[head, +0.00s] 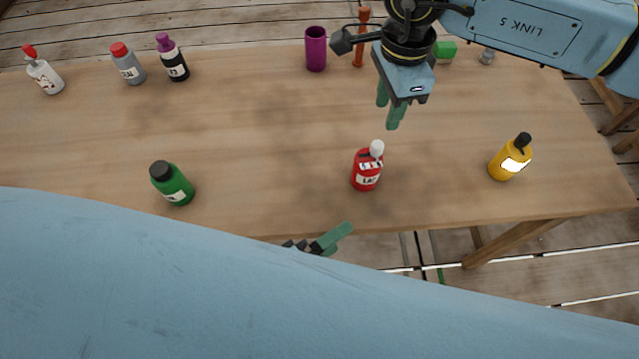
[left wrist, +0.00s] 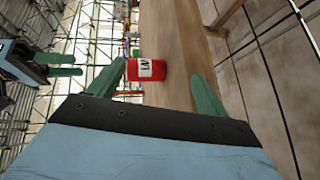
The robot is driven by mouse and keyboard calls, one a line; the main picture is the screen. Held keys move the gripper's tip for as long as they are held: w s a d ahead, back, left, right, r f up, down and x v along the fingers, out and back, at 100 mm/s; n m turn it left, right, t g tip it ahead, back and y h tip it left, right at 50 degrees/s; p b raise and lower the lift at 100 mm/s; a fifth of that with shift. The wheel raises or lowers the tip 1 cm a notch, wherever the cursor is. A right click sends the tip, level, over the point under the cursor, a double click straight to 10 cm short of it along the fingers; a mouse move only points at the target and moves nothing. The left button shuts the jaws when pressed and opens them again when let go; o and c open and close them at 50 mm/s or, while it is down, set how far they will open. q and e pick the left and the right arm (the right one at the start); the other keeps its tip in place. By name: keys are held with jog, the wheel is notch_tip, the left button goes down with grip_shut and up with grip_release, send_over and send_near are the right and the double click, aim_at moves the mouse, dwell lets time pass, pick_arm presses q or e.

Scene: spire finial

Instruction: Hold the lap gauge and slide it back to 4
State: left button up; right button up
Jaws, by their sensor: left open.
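A red bottle (head: 366,170) with a white cap stands upright near the table's front edge. Its white label seems to begin with "LA", and a black-and-white striped piece shows above it. I cannot make out a separate lap gauge or a 4 mark. My left gripper (head: 332,240) is open at the front edge, partly hidden by my arm. In the left wrist view, the red bottle (left wrist: 146,69) shows ahead between its spread fingers, with no clear contact. My right gripper (head: 390,106) hangs above the table behind the bottle, empty, its two fingers apart in the left wrist view (left wrist: 66,65).
A green bottle (head: 173,184) stands left and a yellow bottle (head: 510,158) right on the wooden table (head: 260,130). Several bottles stand at the back left. A purple cup (head: 316,49), an orange-brown upright piece (head: 361,38) and a green block (head: 445,49) are at the back.

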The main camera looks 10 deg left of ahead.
pick_arm(q)
jog(key=w+r+m, duration=0.3)
jog(key=w+m, duration=0.1)
jog(key=m, duration=0.2)
jog(key=m+g, duration=0.2)
jog(key=m, duration=1)
send_near(367, 168)
notch_tip(367, 168, down, 2)
jog(key=a, duration=0.1)
jog(key=shift+y, duration=0.4)
jog(key=x, duration=1.3)
jog(key=shift+f, duration=0.1)
jog(key=shift+c, duration=0.4)
jog(key=c, duration=1)
jog(key=shift+c, duration=0.2)
pick_arm(e)
jog(key=shift+o, duration=1.1)
notch_tip(367, 168, up, 2)
jog(key=shift+n, duration=1.2)
notch_tip(367, 168, down, 12)
jog(key=shift+r, duration=0.1)
jog(key=shift+c, duration=0.4)
